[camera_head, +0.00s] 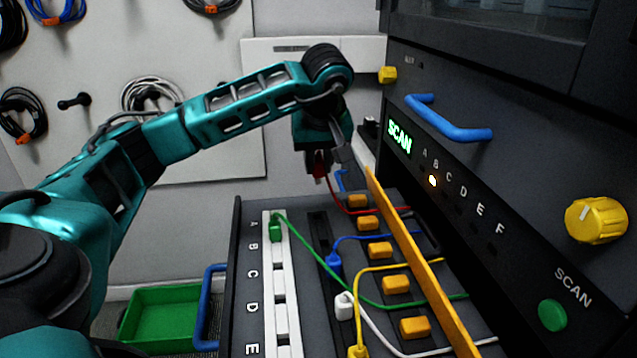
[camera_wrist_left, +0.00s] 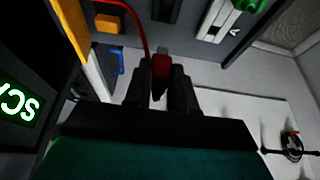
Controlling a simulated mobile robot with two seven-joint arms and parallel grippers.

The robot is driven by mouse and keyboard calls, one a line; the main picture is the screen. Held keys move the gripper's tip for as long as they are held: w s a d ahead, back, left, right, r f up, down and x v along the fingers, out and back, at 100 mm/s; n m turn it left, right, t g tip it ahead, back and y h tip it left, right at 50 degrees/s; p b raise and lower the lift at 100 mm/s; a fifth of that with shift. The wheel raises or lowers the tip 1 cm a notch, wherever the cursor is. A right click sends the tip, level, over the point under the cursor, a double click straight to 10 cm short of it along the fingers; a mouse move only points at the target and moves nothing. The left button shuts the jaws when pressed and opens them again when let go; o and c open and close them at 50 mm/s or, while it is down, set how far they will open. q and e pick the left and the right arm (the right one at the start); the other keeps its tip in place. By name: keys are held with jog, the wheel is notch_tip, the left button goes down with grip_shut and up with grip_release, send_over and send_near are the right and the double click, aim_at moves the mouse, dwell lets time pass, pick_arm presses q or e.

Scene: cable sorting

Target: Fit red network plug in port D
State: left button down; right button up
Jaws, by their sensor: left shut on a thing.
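My left gripper (camera_head: 318,168) is raised above the far end of the dark panel, pointing down. It is shut on the red network plug (camera_head: 320,172), which also shows between the fingers in the left wrist view (camera_wrist_left: 160,70). The red cable (camera_head: 345,209) runs from the plug down toward the orange bar. The white port strip (camera_head: 281,325) has letters A to E beside it in view. A green plug (camera_head: 276,230) sits at port A. The strip beside letter D (camera_head: 252,308) shows no plug. My right gripper is not in view.
Blue (camera_head: 334,263), white (camera_head: 344,306) and yellow (camera_head: 358,351) plugs stand right of the strip, their cables crossing the panel. An orange bar (camera_head: 420,262) and several orange blocks line the right. The SCAN cabinet (camera_head: 520,185) rises beyond. A green bin (camera_head: 165,312) sits lower left.

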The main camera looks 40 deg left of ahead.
aim_at(319, 161)
pick_arm(q)
notch_tip(319, 161, up, 9)
jog(key=shift+f+p, duration=0.1)
jog(key=shift+p, duration=0.75)
notch_tip(319, 161, up, 5)
jog(key=p, duration=0.5)
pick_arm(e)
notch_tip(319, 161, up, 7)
pick_arm(q)
jog(key=shift+f, duration=0.1)
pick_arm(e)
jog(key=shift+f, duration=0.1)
